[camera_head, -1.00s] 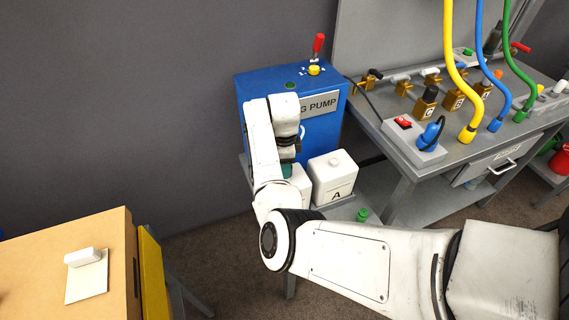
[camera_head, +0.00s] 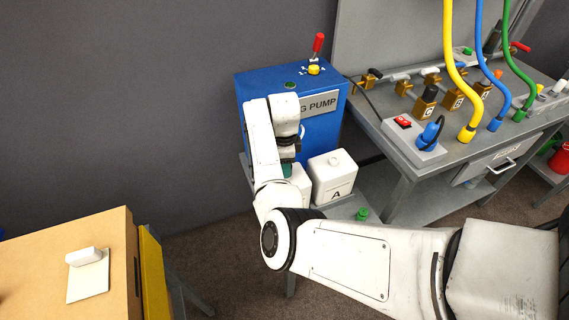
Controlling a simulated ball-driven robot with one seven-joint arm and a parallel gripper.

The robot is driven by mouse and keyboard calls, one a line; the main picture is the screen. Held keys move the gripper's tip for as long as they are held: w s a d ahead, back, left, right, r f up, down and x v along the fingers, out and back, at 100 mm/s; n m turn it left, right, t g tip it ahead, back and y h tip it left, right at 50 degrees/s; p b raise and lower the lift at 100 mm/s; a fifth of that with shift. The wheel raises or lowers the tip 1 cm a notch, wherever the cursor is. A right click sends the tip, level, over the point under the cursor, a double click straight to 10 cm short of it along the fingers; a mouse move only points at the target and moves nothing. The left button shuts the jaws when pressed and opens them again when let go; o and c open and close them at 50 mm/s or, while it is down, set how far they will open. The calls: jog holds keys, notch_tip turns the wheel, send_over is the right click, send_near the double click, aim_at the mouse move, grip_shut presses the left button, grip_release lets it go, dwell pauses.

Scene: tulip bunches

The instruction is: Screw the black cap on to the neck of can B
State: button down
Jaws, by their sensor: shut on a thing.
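A white can (camera_head: 301,180), its letter hidden by my arm, stands left of white can A (camera_head: 332,177); I take it for can B. My gripper (camera_head: 288,168) points down just above this can, mostly hidden behind my arm links. A dark green part shows at its lower end. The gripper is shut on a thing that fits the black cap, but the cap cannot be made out. The neck of the can is hidden, so I cannot tell whether the cap touches it.
The blue pump box (camera_head: 312,135) stands behind the cans. A grey bench (camera_head: 420,150) with valves and hoses is at right. A small green item (camera_head: 362,214) is on the shelf in front of can A. A cardboard-coloured box (camera_head: 110,225) is at lower left.

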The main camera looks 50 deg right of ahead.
jog(key=shift+f+b, duration=0.6)
jog(key=shift+f, duration=0.4)
jog(key=m, duration=0.5)
jog(key=shift+b, duration=0.35)
jog(key=m+b, duration=0.1)
jog(key=m, duration=0.2)
jog(key=shift+m, duration=0.3)
jog(key=shift+d+m, duration=0.1)
jog(key=shift+m, duration=0.8)
